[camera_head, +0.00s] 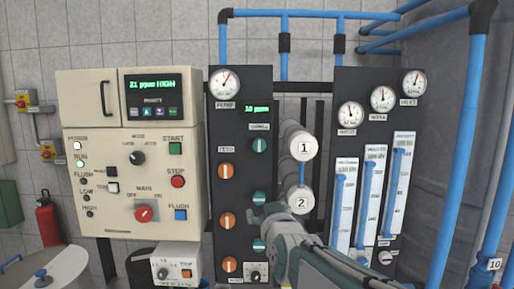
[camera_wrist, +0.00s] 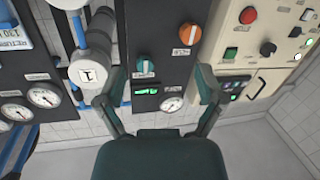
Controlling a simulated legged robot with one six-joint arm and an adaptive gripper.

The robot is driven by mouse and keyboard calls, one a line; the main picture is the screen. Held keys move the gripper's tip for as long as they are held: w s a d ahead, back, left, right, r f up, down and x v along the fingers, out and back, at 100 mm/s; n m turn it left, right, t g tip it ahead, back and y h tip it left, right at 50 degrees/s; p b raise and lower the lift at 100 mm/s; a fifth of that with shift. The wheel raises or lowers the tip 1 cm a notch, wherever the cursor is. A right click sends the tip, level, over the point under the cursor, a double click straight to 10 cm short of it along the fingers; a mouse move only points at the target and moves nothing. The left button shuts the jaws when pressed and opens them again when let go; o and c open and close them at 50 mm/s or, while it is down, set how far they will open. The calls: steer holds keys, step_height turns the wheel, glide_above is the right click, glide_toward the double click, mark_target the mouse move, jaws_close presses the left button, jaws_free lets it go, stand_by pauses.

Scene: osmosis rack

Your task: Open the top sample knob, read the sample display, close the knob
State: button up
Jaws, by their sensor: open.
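The top sample knob (camera_head: 259,145) is the upper teal knob on the dark middle panel; it also shows in the wrist view (camera_wrist: 146,65). Its pale mark looks roughly upright in the head view. The sample display (camera_head: 257,109) above it is lit green and seems to read 10 ppm; in the wrist view the display (camera_wrist: 147,91) lies between my fingers. My gripper (camera_head: 265,214) is open and empty, below the top knob and near the middle teal knob in the head view. In the wrist view, my gripper (camera_wrist: 160,82) has its fingers spread wide, apart from the knob.
Orange knobs (camera_head: 227,171) run down the panel's left side, with more teal knobs (camera_head: 259,198) below. White cylinders (camera_head: 303,146) stand to the right. A cream control box (camera_head: 132,155) is left, its display (camera_head: 153,84) reading about 21 ppm HIGH. Blue pipes (camera_head: 460,150) stand right.

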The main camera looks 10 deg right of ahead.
mark_target(259, 148)
steer(key=w+r+t+h, duration=0.1)
steer(key=w+r, duration=0.2)
steer(key=w, duration=0.3)
steer(key=w+d+r+t+h, duration=0.1)
steer(key=w+r+t, duration=0.1)
steer(key=w, duration=0.4)
steer(key=w+d+r+t+h, duration=0.1)
steer(key=w+r+t, duration=0.1)
steer(key=w+r, duration=0.3)
steer(key=shift+w+m, duration=0.3)
steer(key=shift+w, duration=0.2)
steer(key=c, duration=1.1)
